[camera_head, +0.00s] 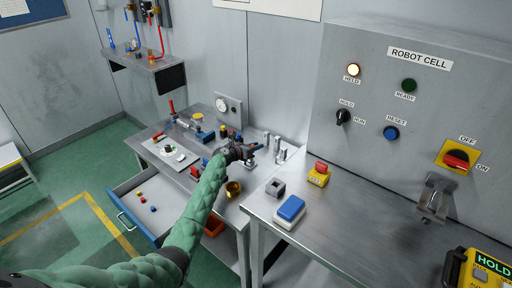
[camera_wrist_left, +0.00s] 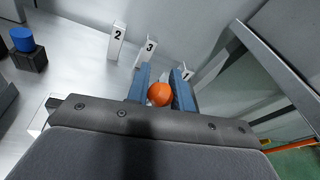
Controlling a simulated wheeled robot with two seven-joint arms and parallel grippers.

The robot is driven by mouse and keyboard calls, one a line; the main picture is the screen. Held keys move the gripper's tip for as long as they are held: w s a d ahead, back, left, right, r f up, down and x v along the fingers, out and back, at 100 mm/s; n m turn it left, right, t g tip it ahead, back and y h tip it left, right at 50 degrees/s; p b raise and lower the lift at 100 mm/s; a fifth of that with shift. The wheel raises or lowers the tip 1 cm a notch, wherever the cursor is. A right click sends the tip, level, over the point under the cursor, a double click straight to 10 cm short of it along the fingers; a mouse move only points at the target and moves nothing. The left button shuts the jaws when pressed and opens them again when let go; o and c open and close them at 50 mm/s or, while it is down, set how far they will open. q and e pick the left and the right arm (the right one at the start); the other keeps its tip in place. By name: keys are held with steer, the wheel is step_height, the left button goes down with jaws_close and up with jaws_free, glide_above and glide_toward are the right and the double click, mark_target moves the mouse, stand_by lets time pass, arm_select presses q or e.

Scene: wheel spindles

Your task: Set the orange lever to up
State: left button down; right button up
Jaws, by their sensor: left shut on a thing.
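The orange lever shows as a round orange knob (camera_wrist_left: 160,94) between the two blue fingers of my left gripper (camera_wrist_left: 161,88) in the left wrist view. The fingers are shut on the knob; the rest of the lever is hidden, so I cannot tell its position. In the head view my left gripper (camera_head: 255,148) is over the back right of the workbench, beside small upright posts, and the knob cannot be made out there. White blocks marked 2 (camera_wrist_left: 117,41) and 3 (camera_wrist_left: 146,51) stand just beyond the fingers. My right gripper is not in view.
A grey bench (camera_head: 262,208) with a blue-and-white box (camera_head: 290,211) and a red-topped yellow button box (camera_head: 319,174) stands to the right. An open drawer (camera_head: 128,203) sticks out at left. A gauge (camera_head: 222,105) stands behind. A blue-topped block (camera_wrist_left: 24,42) stands nearby.

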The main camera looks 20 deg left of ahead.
arm_select(q)
steer(key=c, duration=1.2)
jaws_free()
steer(key=shift+a+f, duration=0.1)
steer(key=shift+s+a, duration=0.1)
steer(key=shift+s, duration=0.15)
steer(key=b+v, duration=0.1)
steer(key=v, duration=0.6)
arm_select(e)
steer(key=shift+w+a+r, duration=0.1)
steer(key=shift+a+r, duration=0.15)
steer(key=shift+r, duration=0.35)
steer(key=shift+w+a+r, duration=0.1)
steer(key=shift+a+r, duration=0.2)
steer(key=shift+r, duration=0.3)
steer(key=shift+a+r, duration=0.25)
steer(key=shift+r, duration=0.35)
